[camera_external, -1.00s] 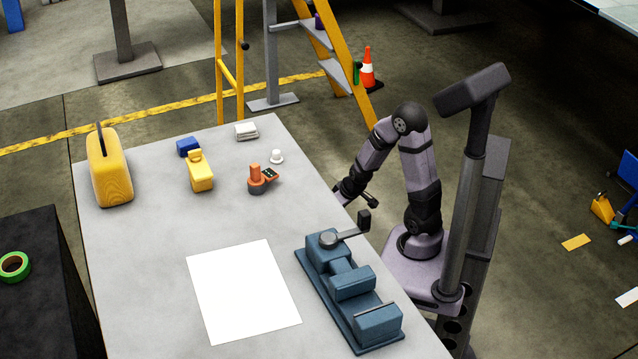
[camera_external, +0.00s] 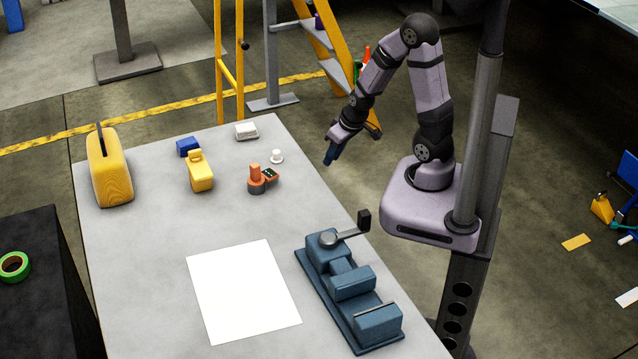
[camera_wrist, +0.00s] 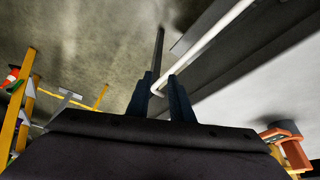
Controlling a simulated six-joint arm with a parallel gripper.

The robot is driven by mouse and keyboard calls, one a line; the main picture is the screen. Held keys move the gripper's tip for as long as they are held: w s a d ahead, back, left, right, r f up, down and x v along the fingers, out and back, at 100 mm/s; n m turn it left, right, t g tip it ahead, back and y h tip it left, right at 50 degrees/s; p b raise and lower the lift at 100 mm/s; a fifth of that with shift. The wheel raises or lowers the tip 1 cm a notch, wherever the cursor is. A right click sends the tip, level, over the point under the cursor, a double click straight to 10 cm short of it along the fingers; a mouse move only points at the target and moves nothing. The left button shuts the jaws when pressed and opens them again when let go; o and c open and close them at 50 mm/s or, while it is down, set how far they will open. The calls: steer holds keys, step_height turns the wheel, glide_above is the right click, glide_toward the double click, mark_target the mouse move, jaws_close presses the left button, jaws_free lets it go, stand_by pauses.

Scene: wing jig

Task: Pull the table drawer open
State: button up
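The table (camera_external: 140,290) shows its grey top in the external view; its drawer side faces away and is hidden there. My gripper (camera_external: 331,157) is at the table's far right edge, pointing down, with dark blue fingers. In the wrist view my gripper (camera_wrist: 160,77) has its two fingers apart with nothing clearly held. A pale bar (camera_wrist: 215,35), apparently the drawer handle, runs beside a dark band at the table's edge. Its near end appears in line with the gap between the fingertips; I cannot tell whether they touch. How far the drawer stands open is unclear.
A blue vise (camera_external: 350,285), a white sheet (camera_external: 243,290), an orange tool (camera_external: 256,180), a white cap (camera_external: 276,156) and a yellow bottle (camera_external: 200,172) are on the table. The orange tool also shows in the wrist view (camera_wrist: 285,133). A yellow ladder (camera_external: 345,60) stands behind.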

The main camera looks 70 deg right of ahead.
steer(key=s+a+r+n+g+y+p, duration=0.1)
steer(key=s+a+r+p, duration=0.2)
steer(key=r+p, duration=0.4)
steer(key=s+a+r+n+g+p, duration=0.1)
steer(key=s+a+r+g+p, duration=0.1)
steer(key=a+r+p, duration=0.45)
steer(key=s+a+r+g+y+p, duration=0.1)
steer(key=s+r+p, duration=0.3)
steer(key=r, duration=0.5)
steer(key=w+d+f+m+g+b, duration=0.1)
steer(key=w+d+f+m+b, duration=0.15)
steer(key=f+b, duration=1.2)
steer(key=shift+w+d+f+m+t+y+b, duration=0.35)
steer(key=shift+w+f+m+b, duration=0.8)
steer(key=shift+f, duration=1.45)
steer(key=shift+w+d+f+m+t+y+b, duration=0.1)
steer(key=shift+w+d+f+m+t+b, duration=0.5)
steer(key=shift+w+f, duration=1.5)
steer(key=shift+w+d+f+m+t+y+b, duration=0.15)
steer(key=shift+w+d+f+m+b, duration=0.85)
steer(key=shift+f, duration=2.15)
steer(key=shift+s+a+b, duration=0.2)
steer(key=shift+a+b, duration=0.1)
steer(key=shift+a, duration=0.1)
jaws_close()
